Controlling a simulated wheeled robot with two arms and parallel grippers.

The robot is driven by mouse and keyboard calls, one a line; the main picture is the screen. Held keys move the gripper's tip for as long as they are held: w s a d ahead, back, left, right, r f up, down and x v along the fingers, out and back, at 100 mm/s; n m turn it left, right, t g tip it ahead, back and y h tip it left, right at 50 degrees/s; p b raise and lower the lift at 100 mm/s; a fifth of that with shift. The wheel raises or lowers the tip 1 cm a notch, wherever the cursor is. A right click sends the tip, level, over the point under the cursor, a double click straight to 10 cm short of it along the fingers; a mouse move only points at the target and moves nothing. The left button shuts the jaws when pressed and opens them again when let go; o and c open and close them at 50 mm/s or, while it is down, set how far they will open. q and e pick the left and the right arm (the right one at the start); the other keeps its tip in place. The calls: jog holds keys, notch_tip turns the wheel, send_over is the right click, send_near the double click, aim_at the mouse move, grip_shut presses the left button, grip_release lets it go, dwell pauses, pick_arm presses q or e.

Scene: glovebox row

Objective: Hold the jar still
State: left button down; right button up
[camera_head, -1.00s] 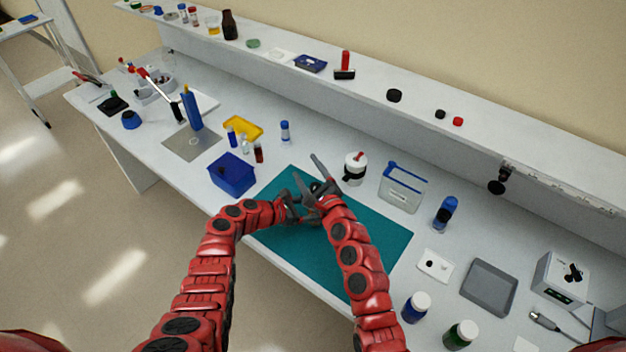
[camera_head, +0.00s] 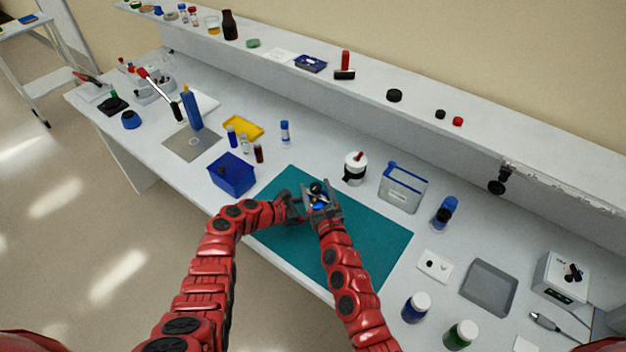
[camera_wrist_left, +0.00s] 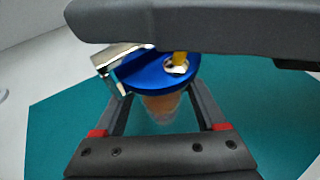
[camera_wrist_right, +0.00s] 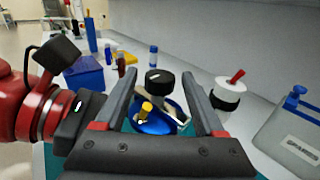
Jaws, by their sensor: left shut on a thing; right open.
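The jar (camera_wrist_left: 163,104) has a blue lid (camera_wrist_left: 155,72) with a metal bracket and a yellow peg on it; its amber body shows below the lid. My left gripper (camera_head: 298,206) is shut on the jar, its fingers on either side of the body over the teal mat. My right gripper (camera_head: 320,197) is open above the jar. In the right wrist view the blue lid (camera_wrist_right: 150,122), the yellow peg and a black knob (camera_wrist_right: 159,82) show between its spread fingers. Whether those fingers touch the lid cannot be told. A dark gripper part crosses the top of the left wrist view.
The teal mat (camera_head: 375,240) is mostly bare. A blue bin (camera_head: 232,176) stands to its left, and a white jar with a black band (camera_head: 355,168) and a clear blue-rimmed container (camera_head: 403,188) stand behind it. Bottles (camera_head: 416,307) stand at the right front.

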aim_at(315, 184)
jog(key=x, duration=0.3)
jog(key=shift+a, duration=0.1)
jog(key=shift+w, duration=0.25)
jog(key=shift+c, duration=0.3)
grip_shut()
